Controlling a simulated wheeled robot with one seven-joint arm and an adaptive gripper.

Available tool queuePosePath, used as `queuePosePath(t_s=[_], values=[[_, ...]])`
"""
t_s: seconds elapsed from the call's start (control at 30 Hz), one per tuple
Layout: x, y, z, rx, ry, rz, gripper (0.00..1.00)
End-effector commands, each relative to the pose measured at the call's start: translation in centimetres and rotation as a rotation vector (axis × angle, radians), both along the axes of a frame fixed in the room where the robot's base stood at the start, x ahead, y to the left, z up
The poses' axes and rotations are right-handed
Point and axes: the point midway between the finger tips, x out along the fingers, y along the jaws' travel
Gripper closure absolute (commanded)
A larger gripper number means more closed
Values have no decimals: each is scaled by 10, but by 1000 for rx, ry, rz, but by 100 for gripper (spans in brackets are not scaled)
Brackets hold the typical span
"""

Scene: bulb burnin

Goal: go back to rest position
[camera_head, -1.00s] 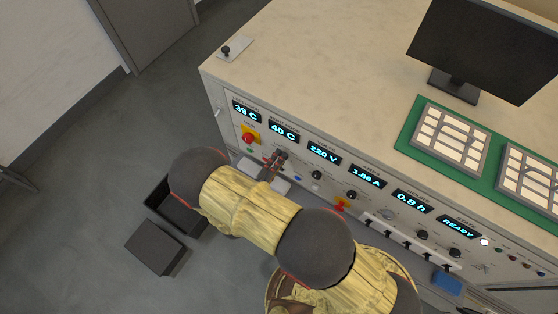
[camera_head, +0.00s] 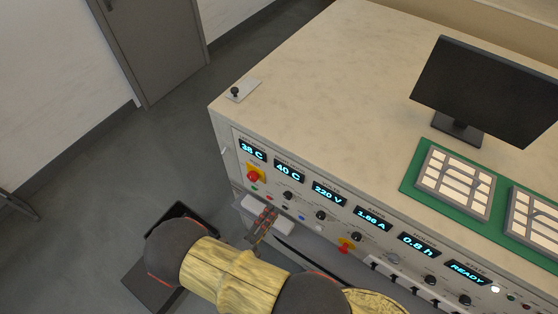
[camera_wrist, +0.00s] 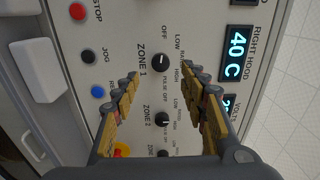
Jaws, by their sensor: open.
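My gripper (camera_head: 265,222) hangs in front of the left part of the control panel (camera_head: 330,216), below the "40 C" display (camera_head: 289,170). It also shows in the wrist view (camera_wrist: 160,82), with its two fingers spread apart and nothing between them. The zone 1 knob (camera_wrist: 160,62) and zone 2 knob (camera_wrist: 162,120) show through the gap between the fingers. Whether the fingertips touch the panel cannot be told, but they look apart from it. My arm crosses the bottom of the head view and hides part of the floor and the panel's lower front.
A red emergency button (camera_head: 253,176) sits on the panel's left end. A dark bin (camera_head: 180,212) stands on the floor, partly behind my arm. A monitor (camera_head: 484,92) and a green board with trays (camera_head: 408,182) are on the bench top (camera_head: 330,90).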

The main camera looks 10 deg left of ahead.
Motion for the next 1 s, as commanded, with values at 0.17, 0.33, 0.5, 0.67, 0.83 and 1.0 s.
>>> queuePosePath(t_s=[0.17,0.33,0.5,0.67,0.83,1.0], values=[[0,0,0,1,0,0,57],[0,0,-3,85,-23,-1,57],[-13,-30,-19,288,-58,-104,57],[-37,-70,-24,485,-122,-268,57],[-61,-97,-6,750,-244,-500,57],[-77,-116,16,997,-402,-761,57]])
